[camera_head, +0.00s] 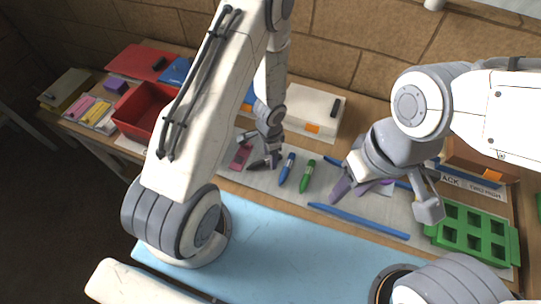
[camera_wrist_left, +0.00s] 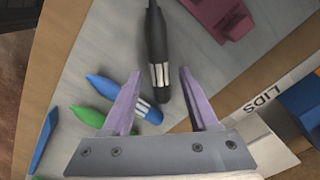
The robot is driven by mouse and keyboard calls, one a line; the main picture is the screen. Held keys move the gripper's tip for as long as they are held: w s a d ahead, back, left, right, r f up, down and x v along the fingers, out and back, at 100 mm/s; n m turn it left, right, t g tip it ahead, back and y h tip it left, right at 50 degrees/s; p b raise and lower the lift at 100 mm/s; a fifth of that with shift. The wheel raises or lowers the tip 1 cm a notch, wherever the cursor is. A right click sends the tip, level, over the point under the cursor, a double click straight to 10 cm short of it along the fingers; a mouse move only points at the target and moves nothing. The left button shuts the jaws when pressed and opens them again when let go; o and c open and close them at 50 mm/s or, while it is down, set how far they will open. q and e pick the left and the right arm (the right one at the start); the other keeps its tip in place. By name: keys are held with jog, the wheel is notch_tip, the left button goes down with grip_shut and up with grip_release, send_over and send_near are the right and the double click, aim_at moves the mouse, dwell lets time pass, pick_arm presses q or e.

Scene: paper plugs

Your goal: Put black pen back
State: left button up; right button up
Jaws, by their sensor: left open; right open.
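The black pen (camera_wrist_left: 157,50) lies on the grey mat (camera_wrist_left: 100,45) in the left wrist view, with a light striped band near its thick end. My left gripper (camera_wrist_left: 157,72) is open, with one finger on each side of the pen's line and the pen's thick end between them. It holds nothing. In the head view my left gripper (camera_head: 262,150) is low over the mat, and it and its arm hide much of the pen.
A blue pen (camera_head: 287,167) and a green pen (camera_head: 307,175) lie just right of my left gripper. A pink block (camera_head: 241,156) lies to its left. A green rack with square holes (camera_head: 478,240), blue strip (camera_head: 358,221), red bin (camera_head: 140,112) and white box (camera_head: 310,103) stand around.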

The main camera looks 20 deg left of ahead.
pick_arm(q)
jog(key=s+d+r+p, duration=0.15)
jog(key=r+p, duration=0.25)
jog(key=r, duration=0.5)
jog(key=d+r+n+p, duration=0.1)
jog(key=d+r+p, duration=0.25)
jog(key=r, duration=0.65)
jog(key=d+r+p, duration=0.2)
jog(key=r+p, duration=0.2)
jog(key=r, duration=0.5)
jog(key=s+d+r, duration=0.2)
jog(key=s+r, duration=0.5)
jog(key=s, duration=0.1)
jog(key=s+d+r+n+h, duration=0.1)
jog(key=s+d+r, duration=0.1)
jog(key=s+r, duration=0.5)
jog(key=shift+s+d+r, duration=0.35)
jog(key=shift+s+r, duration=0.05)
jog(key=shift+s, duration=0.85)
